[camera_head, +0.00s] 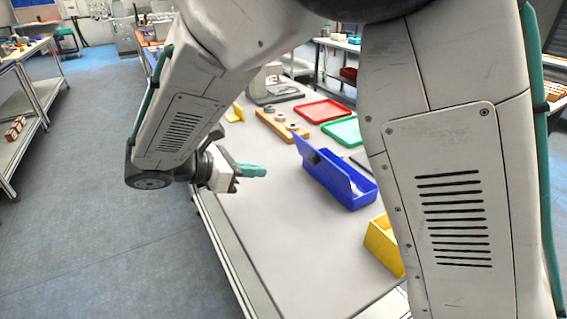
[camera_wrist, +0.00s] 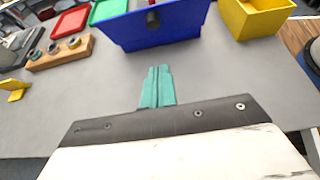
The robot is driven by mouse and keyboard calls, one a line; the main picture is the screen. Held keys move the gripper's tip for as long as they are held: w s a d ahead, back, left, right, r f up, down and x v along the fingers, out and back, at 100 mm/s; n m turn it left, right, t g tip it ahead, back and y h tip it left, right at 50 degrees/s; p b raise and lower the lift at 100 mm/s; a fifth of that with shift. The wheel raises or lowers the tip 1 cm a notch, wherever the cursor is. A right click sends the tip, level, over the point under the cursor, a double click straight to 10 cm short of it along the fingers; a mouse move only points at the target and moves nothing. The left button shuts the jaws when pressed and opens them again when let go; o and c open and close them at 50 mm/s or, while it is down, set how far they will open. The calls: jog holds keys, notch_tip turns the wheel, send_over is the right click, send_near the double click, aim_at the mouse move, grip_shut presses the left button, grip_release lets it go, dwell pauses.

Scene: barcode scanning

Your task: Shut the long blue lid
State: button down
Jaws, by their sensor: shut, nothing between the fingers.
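The long blue box (camera_head: 352,195) stands on the grey table, to the right of my gripper. Its blue lid (camera_head: 325,172) stands up open along the side facing my gripper, with a dark knob (camera_head: 313,157) on it. In the wrist view the blue lid (camera_wrist: 172,33) is ahead of the fingers at the top, and the knob (camera_wrist: 153,19) shows on its face. My gripper (camera_head: 262,170) is shut and empty, its teal fingertips apart from the lid. The fingertips (camera_wrist: 158,72) also show in the wrist view, pressed together.
A yellow bin (camera_head: 380,244) stands close to the blue box. A red tray (camera_head: 322,110), a green tray (camera_head: 343,131) and a wooden block with rings (camera_head: 283,124) lie farther back. A yellow bracket (camera_wrist: 15,89) sits at the left. The table between gripper and box is clear.

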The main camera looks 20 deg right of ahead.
jog(key=x, duration=0.9)
jog(key=shift+d+f, duration=0.15)
jog(key=shift+f, duration=0.1)
jog(key=shift+w+d+r, duration=0.15)
jog(key=shift+d+r, duration=0.25)
jog(key=shift+d, duration=0.45)
jog(key=shift+w+d+r, duration=0.15)
jog(key=shift+d+r, duration=0.2)
jog(key=shift+d, duration=0.5)
